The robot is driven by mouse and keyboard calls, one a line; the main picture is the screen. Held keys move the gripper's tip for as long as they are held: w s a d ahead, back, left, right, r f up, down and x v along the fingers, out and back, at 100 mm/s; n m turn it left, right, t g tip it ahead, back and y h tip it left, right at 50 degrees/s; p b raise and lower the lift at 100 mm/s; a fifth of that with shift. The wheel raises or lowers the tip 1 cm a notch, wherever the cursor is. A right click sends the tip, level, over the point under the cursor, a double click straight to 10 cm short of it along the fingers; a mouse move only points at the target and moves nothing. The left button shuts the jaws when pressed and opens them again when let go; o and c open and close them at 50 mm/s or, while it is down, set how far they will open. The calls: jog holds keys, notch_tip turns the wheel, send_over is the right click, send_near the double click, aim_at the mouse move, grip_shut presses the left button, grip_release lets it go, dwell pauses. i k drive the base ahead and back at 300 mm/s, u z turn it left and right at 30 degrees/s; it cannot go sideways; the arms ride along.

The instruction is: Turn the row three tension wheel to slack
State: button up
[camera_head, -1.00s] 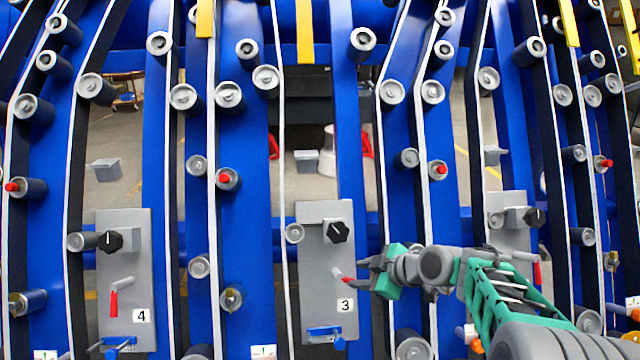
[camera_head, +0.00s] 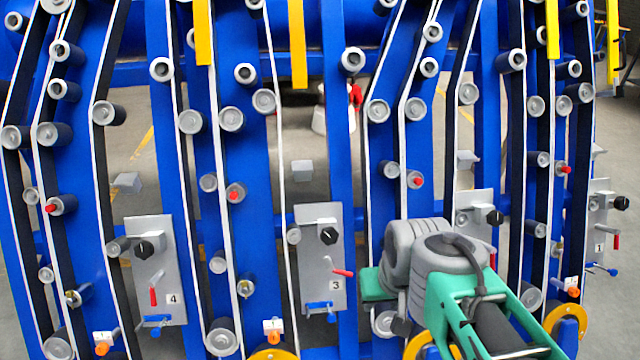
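The grey panel marked 3 (camera_head: 310,262) stands upright between blue frame posts near the middle. It carries a black knob (camera_head: 329,236) with a white mark, a red lever (camera_head: 343,272) and a blue handle (camera_head: 319,307) at its foot. Part of a yellow wheel (camera_head: 273,355) shows at the bottom edge, left below panel 3. Another yellow wheel (camera_head: 417,347) shows right below it, partly behind my arm. I cannot tell which wheel is row three's tension wheel, nor its setting. My arm's grey and green links cover the area right of panel 3. My gripper does not show.
Panel 4 (camera_head: 147,292) stands to the left, and panel 1 (camera_head: 600,230) at the far right. Rollers and white-edged belts fill the blue frame. Orange knobs (camera_head: 273,338) sit by small white labels along the bottom. A third yellow wheel (camera_head: 570,323) is at the lower right.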

aim_at(329, 235)
jog(key=u, duration=2.2)
jog(key=k, duration=0.7)
jog(key=z, duration=1.05)
jog(key=i, duration=0.45)
jog(key=u, duration=0.15)
